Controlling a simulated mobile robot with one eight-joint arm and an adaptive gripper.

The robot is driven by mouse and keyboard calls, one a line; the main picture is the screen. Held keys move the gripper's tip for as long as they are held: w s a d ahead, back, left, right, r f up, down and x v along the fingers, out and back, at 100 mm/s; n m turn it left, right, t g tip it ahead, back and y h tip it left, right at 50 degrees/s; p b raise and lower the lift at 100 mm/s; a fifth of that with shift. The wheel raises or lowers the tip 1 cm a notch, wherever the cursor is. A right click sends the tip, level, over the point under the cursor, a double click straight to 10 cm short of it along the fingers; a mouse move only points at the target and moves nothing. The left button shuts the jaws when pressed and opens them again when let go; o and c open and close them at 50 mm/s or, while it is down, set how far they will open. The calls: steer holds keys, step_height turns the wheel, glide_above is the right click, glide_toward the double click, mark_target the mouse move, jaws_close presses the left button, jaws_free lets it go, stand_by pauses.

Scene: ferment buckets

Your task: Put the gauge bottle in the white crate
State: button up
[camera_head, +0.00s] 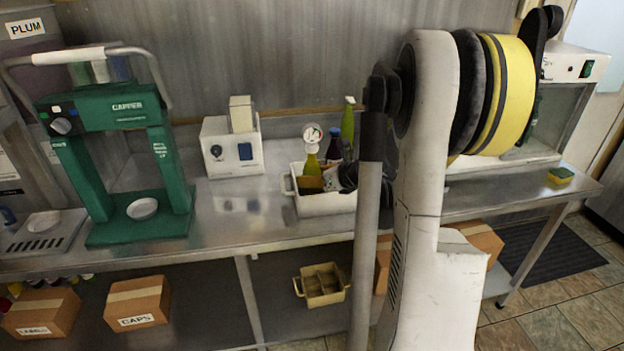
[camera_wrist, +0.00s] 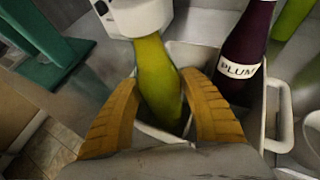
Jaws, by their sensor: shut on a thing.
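The gauge bottle is yellow-green with a round white gauge on top; it shows in the head view (camera_head: 311,153) and the wrist view (camera_wrist: 158,75). My gripper (camera_wrist: 163,84) has its two orange fingers on either side of it and is shut on it. The white crate (camera_head: 327,205) stands on the steel bench; its rim also shows in the wrist view (camera_wrist: 277,125). The bottle is over or inside the crate's left part, roughly upright. Whether its base touches the crate floor is hidden.
A dark bottle labelled PLUM (camera_wrist: 243,45) stands in the crate, right of the gauge bottle. A green bottle (camera_head: 348,128) stands behind. A white device (camera_head: 231,150) and a green capper (camera_head: 128,160) are to the left, with bare bench between capper and crate.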

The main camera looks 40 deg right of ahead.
steer(key=o, duration=1)
steer(key=shift+f, duration=0.1)
steer(key=shift+c, duration=0.2)
steer(key=o, duration=0.4)
